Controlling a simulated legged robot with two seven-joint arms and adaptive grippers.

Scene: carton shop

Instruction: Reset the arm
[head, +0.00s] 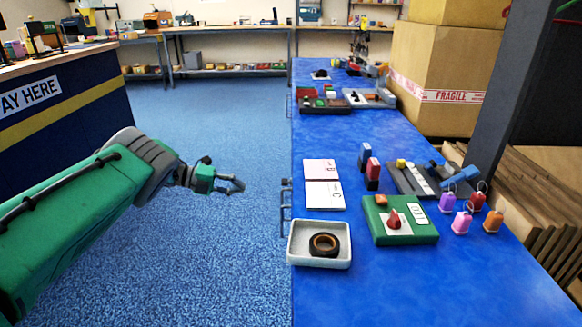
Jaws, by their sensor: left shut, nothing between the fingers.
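My left arm reaches in from the left edge of the head view, over the blue carpet. My left gripper (238,186) is at its end, left of the blue table's edge and apart from everything on it. Its fingers are shut with nothing between them. My right gripper is not in the view.
The blue table (330,127) holds a white tray (292,256) with a tape roll (323,244), a green box (417,236) with a red knob, and several small tags. Cartons (430,75) stand behind. A dark counter (62,130) is at left. Carpet (220,115) between is clear.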

